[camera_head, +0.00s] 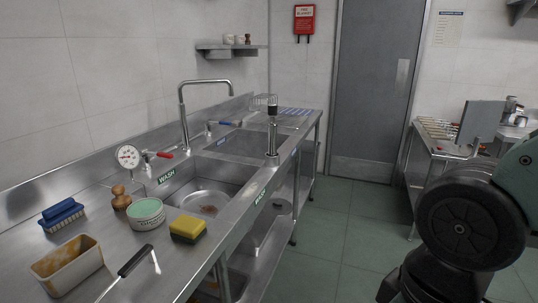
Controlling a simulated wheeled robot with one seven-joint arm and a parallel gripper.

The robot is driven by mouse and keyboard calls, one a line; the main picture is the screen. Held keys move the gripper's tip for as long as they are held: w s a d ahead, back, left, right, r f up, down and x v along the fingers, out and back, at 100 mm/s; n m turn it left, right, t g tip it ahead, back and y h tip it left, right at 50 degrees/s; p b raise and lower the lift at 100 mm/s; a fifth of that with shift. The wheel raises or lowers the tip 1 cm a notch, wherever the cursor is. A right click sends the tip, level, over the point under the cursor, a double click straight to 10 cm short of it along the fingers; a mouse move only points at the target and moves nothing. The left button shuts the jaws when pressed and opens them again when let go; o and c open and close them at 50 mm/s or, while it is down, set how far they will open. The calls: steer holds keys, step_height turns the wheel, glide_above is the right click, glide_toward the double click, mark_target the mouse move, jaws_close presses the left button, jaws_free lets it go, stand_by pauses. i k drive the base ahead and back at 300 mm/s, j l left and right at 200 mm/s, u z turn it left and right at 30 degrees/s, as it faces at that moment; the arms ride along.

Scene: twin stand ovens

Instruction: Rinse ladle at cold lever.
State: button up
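A long utensil with a black handle (135,261) and a thin metal shaft lies at the near front of the steel counter; it may be the ladle, but its lower end is cut off by the picture's edge. The blue lever (228,123) is at the wall side, by the far sink basin (243,143). A red lever (160,154) is nearer, by the wash basin (214,173). A tall bent tap (184,112) rises behind the basins. My gripper is out of view; only part of my arm shows at right.
A pan (204,199) lies in the wash basin. A post (272,132) stands at the front edge. The floor (335,235) is clear.

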mark_target(207, 122)
steer(key=i+l+u, duration=0.1)
steer(key=i+u, duration=0.15)
steer(key=i, duration=0.15)
steer(key=i+l+u, duration=0.25)
steer(key=i, duration=0.15)
steer(key=i+l+u, duration=0.15)
steer(key=i+u, duration=0.15)
steer(key=i+l+u, duration=0.2)
steer(key=i+l, duration=0.15)
steer(key=l, duration=0.3)
